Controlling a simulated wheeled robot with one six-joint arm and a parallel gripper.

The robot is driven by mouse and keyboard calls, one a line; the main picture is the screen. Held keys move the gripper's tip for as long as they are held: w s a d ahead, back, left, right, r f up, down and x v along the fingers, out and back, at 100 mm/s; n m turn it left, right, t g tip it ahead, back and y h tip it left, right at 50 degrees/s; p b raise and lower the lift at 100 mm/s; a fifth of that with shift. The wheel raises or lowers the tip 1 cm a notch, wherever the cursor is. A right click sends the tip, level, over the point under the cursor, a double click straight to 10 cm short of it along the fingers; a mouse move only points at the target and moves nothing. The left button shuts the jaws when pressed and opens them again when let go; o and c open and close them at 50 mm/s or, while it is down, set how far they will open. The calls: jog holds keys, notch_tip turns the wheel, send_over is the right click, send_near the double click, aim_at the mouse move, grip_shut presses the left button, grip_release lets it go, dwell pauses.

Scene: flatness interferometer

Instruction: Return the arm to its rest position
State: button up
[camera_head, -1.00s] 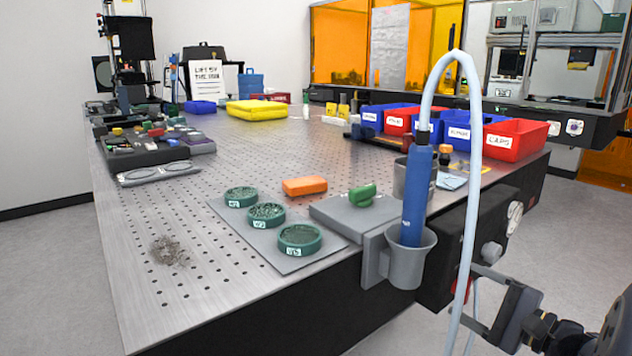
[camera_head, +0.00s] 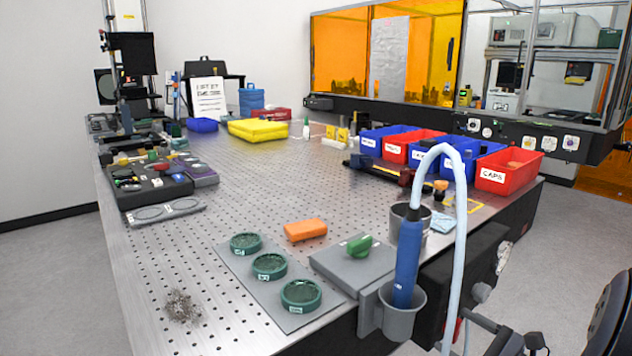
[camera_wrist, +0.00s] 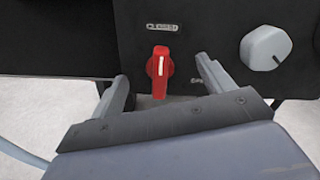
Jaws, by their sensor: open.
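My gripper shows in the wrist view (camera_wrist: 163,88), with its two fingers spread apart and nothing between them. Beyond the fingers is a dark panel with a red handle (camera_wrist: 160,72) and a grey round knob (camera_wrist: 265,48). The fingers appear apart from both. In the head view, part of my arm (camera_head: 510,342) shows at the lower right, beside the table's front right corner. The fingertips are hard to make out there.
The perforated table (camera_head: 215,210) fills the middle. A blue hand tool (camera_head: 406,262) stands in a grey holder (camera_head: 400,318) at its near edge, its pale hose (camera_head: 462,230) looping down near my arm. Green dishes (camera_head: 269,266) lie on a grey mat.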

jog(key=m+p, duration=0.3)
jog(key=m, duration=0.1)
jog(key=shift+r, duration=0.1)
jog(key=shift+s+d, duration=0.25)
jog(key=shift+s, duration=0.05)
